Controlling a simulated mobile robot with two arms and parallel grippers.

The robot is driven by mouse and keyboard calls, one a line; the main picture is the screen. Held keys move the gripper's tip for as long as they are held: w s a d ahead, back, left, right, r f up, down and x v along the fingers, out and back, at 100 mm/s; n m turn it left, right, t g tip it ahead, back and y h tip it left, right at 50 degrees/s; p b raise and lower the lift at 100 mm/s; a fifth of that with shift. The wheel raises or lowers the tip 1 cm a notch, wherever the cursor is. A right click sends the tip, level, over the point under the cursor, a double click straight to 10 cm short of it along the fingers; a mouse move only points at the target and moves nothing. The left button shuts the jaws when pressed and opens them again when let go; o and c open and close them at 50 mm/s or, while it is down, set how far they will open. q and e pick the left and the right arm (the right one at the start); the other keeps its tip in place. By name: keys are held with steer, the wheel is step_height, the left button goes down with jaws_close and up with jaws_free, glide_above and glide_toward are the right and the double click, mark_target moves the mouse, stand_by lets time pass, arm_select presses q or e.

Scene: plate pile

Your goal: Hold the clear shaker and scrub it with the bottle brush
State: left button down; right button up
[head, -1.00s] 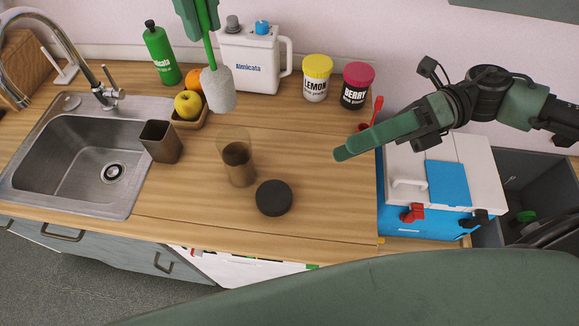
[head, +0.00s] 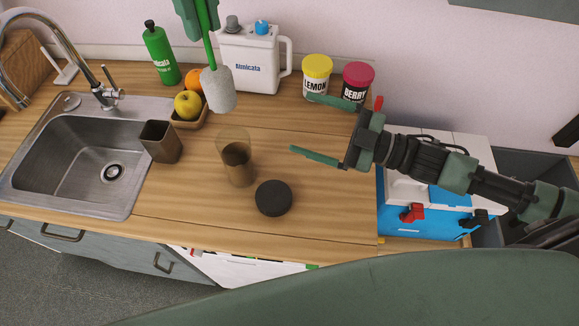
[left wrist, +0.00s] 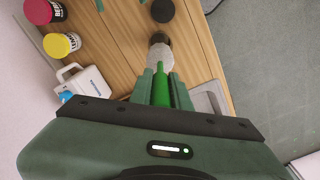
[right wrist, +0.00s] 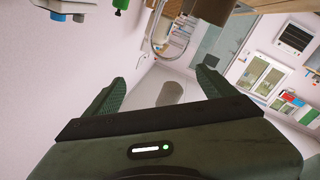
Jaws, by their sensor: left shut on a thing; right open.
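The clear shaker (head: 237,163), a brownish see-through cup, stands upright on the wooden counter. A black round lid (head: 273,198) lies beside it, to its lower right. My left gripper (head: 204,30) is shut on the green handle of the bottle brush (head: 219,91), whose pale grey head hangs down above the counter, apart from the shaker. The brush (left wrist: 160,57) also shows between the fingers in the left wrist view. My right gripper (head: 302,123) is open and empty, right of the shaker, fingers pointing left.
A sink (head: 75,160) with a tap is at left, a brown cup (head: 160,142) at its edge. A fruit tray (head: 190,122), a green bottle (head: 161,55), a white jug (head: 250,62) and two jars (head: 316,75) stand behind. A blue-white box (head: 420,225) is at right.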

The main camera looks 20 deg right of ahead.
mark_target(237, 156)
steer(key=s+a+f+m, duration=0.1)
steer(key=f+m, duration=0.1)
steer(key=f, duration=0.1)
steer(key=s+a+f+m+h, duration=0.1)
steer(key=a+f+m, duration=0.1)
steer(key=s+a+f+m, duration=0.1)
steer(key=a+f, duration=0.1)
steer(key=f, duration=0.1)
steer(key=shift+a+f+m+g, duration=0.2)
steer(key=shift+f+m+g, duration=0.1)
steer(key=shift+m+g, duration=0.1)
steer(key=shift+a+f, duration=0.15)
steer(key=shift+a, duration=0.1)
steer(key=x, duration=1.1)
steer(key=shift+w+a+f, duration=0.15)
steer(key=shift+a+f, duration=0.05)
steer(key=shift+f, duration=0.05)
steer(key=c, duration=1.5)
